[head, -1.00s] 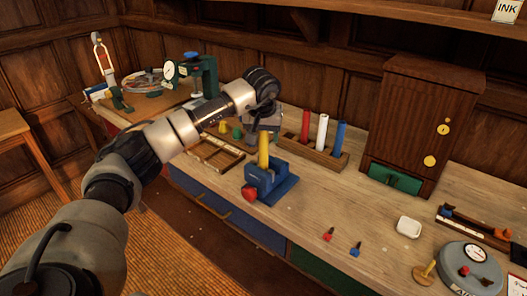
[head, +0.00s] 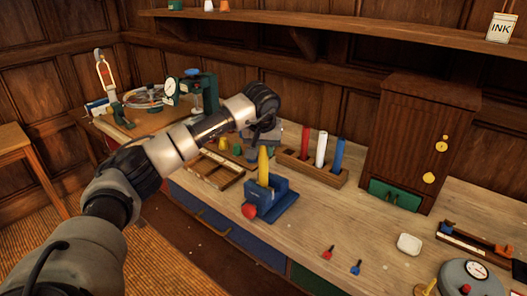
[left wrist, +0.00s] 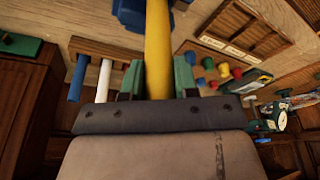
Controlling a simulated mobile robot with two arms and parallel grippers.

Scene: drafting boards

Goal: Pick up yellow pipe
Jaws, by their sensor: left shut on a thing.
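The yellow pipe (head: 263,166) stands nearly upright at the blue vise (head: 280,204) on the bench, its lower end at the vise's jaws. I cannot tell how tightly the vise grips it. My left gripper (head: 264,140) reaches over from the left and is shut on the pipe's upper part. In the left wrist view the yellow pipe (left wrist: 158,45) runs between the green fingers of my left gripper (left wrist: 157,80). The pipe's top end is hidden by the gripper. My right gripper is not in view.
A wooden rack (head: 300,167) with red, white and blue pipes stands just right of the vise. A slotted wooden tray (head: 213,169) lies to its left. A brown cabinet (head: 415,135) stands at the back right. Bench space in front of the rack is mostly clear.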

